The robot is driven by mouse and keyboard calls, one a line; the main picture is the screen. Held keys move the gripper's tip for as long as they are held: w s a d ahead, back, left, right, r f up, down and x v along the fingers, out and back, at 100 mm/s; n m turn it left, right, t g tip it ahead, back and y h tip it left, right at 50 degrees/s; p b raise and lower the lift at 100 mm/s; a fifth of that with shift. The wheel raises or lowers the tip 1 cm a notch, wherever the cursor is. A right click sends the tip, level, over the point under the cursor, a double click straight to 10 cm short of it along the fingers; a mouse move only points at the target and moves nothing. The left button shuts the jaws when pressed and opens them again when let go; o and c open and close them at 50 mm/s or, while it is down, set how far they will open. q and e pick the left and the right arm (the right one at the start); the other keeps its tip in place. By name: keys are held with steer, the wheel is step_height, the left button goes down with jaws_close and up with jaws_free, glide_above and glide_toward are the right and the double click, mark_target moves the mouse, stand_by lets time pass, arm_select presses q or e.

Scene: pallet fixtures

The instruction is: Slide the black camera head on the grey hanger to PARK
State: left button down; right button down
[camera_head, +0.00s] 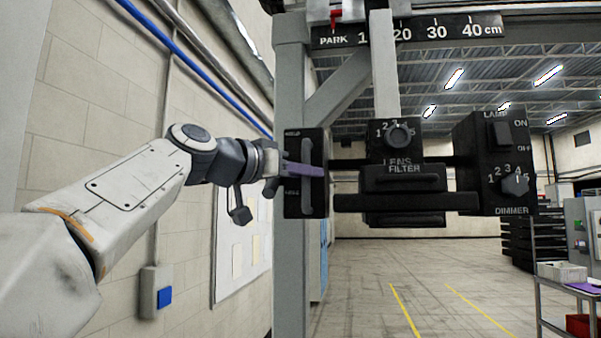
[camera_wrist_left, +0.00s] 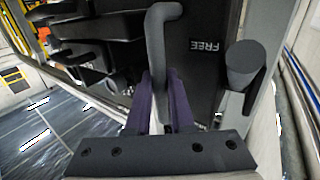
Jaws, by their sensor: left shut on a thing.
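The black camera head (camera_head: 404,180) hangs at centre right, with a dial and the words LENS FILTER. The grey hanger (camera_head: 384,65) rises from it, crossing the scale board (camera_head: 440,30) between PARK and 20. My left gripper (camera_head: 302,170) is at the black plate (camera_head: 292,199) at the head's left end. Its purple fingers are shut on the upright grey handle (camera_head: 307,202) there. The wrist view shows the handle (camera_wrist_left: 158,50) between the fingers (camera_wrist_left: 160,95), beside the label FREE. My right gripper is out of view.
A grey post (camera_head: 291,80) stands behind the plate. A black box (camera_head: 495,160) with LAMP and DIMMER controls sits on the head's right end. A red marker (camera_head: 336,17) shows above PARK. A wall is close on the left; open floor lies below.

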arm_select(q)
steer(key=shift+w+a, duration=0.1)
steer(key=shift+a, duration=0.05)
steer(key=c, duration=1.1)
jaws_free()
steer(key=shift+a, duration=0.2)
steer(key=b+v, duration=0.4)
steer(key=v, duration=0.6)
steer(key=shift+s+b, duration=0.2)
steer(key=shift+b, duration=0.15)
